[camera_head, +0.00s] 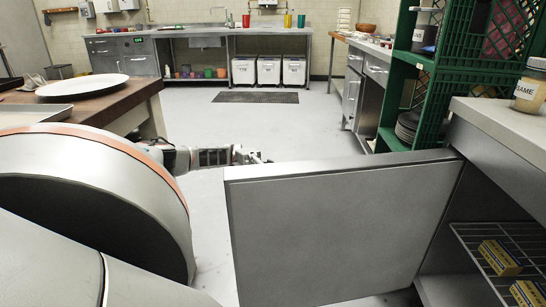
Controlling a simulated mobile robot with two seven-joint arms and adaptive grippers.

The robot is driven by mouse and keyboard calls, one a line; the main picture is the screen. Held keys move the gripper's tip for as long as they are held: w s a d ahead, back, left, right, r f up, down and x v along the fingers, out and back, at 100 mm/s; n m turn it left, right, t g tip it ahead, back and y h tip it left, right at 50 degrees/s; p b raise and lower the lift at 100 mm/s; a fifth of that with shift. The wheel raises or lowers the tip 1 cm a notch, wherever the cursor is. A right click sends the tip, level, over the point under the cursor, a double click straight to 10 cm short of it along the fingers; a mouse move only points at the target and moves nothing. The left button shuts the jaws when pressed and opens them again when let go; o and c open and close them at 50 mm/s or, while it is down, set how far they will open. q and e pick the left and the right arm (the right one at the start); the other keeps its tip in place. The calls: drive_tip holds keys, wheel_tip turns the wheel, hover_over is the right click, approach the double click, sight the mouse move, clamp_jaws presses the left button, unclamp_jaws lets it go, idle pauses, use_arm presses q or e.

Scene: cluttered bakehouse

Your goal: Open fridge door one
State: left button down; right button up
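The steel fridge door (330,226) stands swung wide open across the middle of the view, its flat panel facing me. The fridge body (508,160) is at the right under a counter, with its inside showing. My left arm reaches in from the left. My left gripper (256,157) is at the door's far side, just behind the top edge near its free left end. The door partly hides the fingertips, so I cannot tell whether they touch it. My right gripper is not in view.
A wire shelf (482,238) in the fridge carries yellow boxes (499,257). A labelled jar (530,91) stands on the counter above. A green crate rack (455,100) is behind the door. A wooden table with a white plate (82,85) is at left. Open floor (270,125) lies beyond.

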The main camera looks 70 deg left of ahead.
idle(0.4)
use_arm(q)
drive_tip(key=c, duration=2.1)
unclamp_jaws()
drive_tip(key=shift+w, duration=0.1)
drive_tip(key=shift+c, duration=0.2)
